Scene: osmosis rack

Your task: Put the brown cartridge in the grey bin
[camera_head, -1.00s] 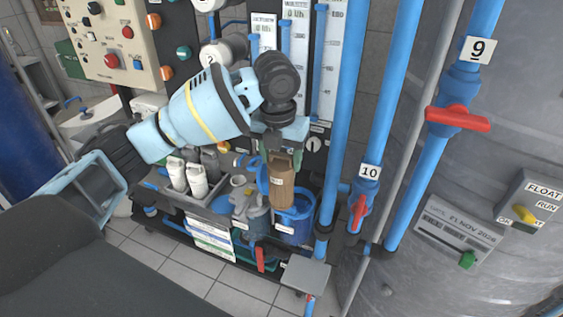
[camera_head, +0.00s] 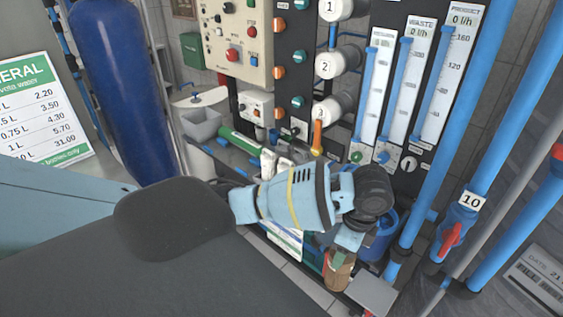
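The brown cartridge (camera_head: 339,276) hangs upright below my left gripper (camera_head: 345,256), low in the centre right of the head view. The gripper is shut on the cartridge's top; the wrist partly covers the fingers. A grey open-topped bin (camera_head: 201,128) stands at the left of the rack, below the control panel. It is left of and farther back than the cartridge, well apart from it. The bin's inside looks empty where I can see it. My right gripper is not in view.
White cartridges (camera_head: 268,160) stand behind my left forearm. A green tube (camera_head: 238,141) lies beside the grey bin. Blue pipes (camera_head: 440,130) rise at the right. A blue cylinder (camera_head: 122,90) stands at the left, and a blue bucket (camera_head: 380,240) is behind my gripper.

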